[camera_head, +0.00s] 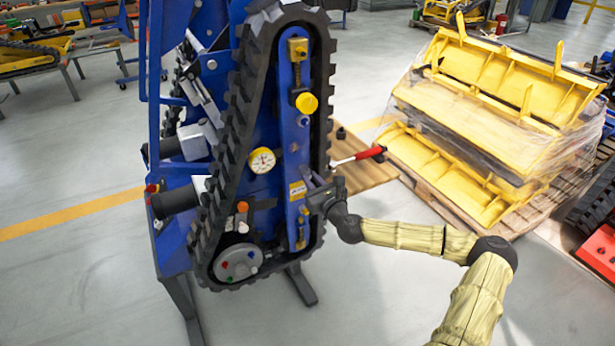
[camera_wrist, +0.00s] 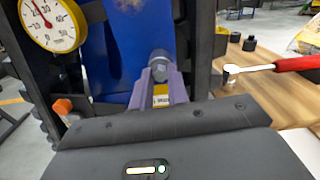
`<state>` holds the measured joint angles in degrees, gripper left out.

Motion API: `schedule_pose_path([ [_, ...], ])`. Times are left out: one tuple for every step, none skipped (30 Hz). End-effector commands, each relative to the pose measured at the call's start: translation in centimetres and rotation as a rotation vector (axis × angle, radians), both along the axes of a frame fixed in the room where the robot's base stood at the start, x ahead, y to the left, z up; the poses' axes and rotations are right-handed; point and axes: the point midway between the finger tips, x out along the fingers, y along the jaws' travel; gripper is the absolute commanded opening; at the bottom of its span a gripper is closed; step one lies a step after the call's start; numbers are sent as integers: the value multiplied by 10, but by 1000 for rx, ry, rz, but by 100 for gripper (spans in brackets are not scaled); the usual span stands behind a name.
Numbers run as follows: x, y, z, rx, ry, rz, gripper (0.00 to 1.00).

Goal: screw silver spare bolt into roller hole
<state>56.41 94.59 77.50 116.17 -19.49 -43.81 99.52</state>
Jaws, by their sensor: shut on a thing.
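My gripper (camera_head: 316,192) is at the right side of the upright blue tracked carrier (camera_head: 268,130), beside its blue track beam. In the wrist view its purple-grey fingers (camera_wrist: 160,88) are shut on a silver bolt (camera_wrist: 159,64), whose rounded end shows above the fingertips. The bolt is in front of the blue side plate; I cannot tell whether it touches anything. The grey roller (camera_head: 238,263) sits low inside the track loop, with red, green and blue spots on its face. I cannot make out an empty hole in it.
A yellow-rimmed gauge (camera_head: 262,160) and an orange knob (camera_head: 242,206) stick out inside the black track (camera_head: 240,110). A red-handled wrench (camera_head: 358,156) and dark sockets (camera_wrist: 249,43) are on a wooden surface (camera_head: 365,172) behind. Wrapped yellow parts (camera_head: 490,110) stand right. Floor in front is clear.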

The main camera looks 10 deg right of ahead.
Motion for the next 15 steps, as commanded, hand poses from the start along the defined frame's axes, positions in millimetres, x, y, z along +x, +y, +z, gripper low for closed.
schedule_pose_path([
  [0, 0, -2, 6, 7, 0, 0],
  [0, 0, -2, 5, 7, 0, 0],
  [0, 0, -2, 3, 6, 0, 0],
  [0, 0, -2, 2, 6, 0, 0],
  [0, 0, -2, 2, 6, 0, 0],
  [0, 0, -2, 1, 6, 0, 20],
  [0, 0, -2, 1, 6, 0, 26],
  [0, 0, -2, 0, 5, 0, 31],
  [0, 0, -2, 1, 4, 0, 31],
  [0, 0, -2, 0, 4, 0, 31],
  [0, 0, -1, 0, 4, 0, 31],
  [0, 0, -1, 0, 3, 0, 31],
  [0, 0, -1, -1, 3, 0, 31],
  [0, 0, -1, -1, 3, 0, 31],
  [0, 0, -1, -3, 2, 0, 31],
])
